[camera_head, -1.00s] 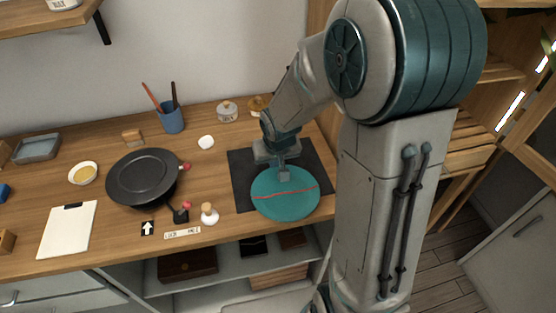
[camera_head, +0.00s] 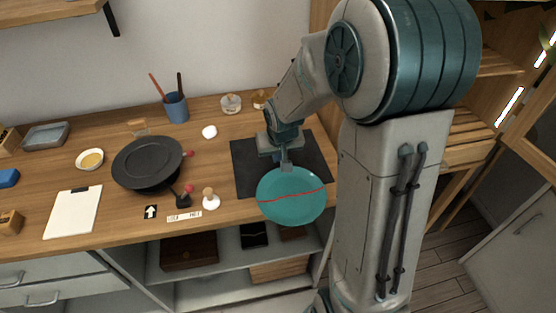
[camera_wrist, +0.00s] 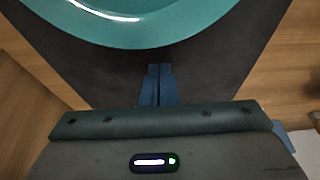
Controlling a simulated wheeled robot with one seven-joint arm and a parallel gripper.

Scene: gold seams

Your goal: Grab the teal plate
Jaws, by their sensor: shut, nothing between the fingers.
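The teal plate (camera_head: 291,208) with a red line across it lies at the front edge of the dark mat (camera_head: 246,170) on the counter. In the wrist view the plate (camera_wrist: 150,30) fills the top, and its near rim lies beyond my fingertips. My gripper (camera_head: 287,167) is at the plate's back rim in the head view. In the wrist view my gripper (camera_wrist: 158,72) has its two blue fingers together with nothing between them, over the mat (camera_wrist: 215,75). A small gap shows there between the fingertips and the rim.
A black pan (camera_head: 148,162), a white-based stamp-like item (camera_head: 210,199) and a clipboard (camera_head: 73,212) are to the left. A blue cup with utensils (camera_head: 176,107) and a glass jar (camera_head: 231,103) stand behind. The counter's front edge is close to the plate.

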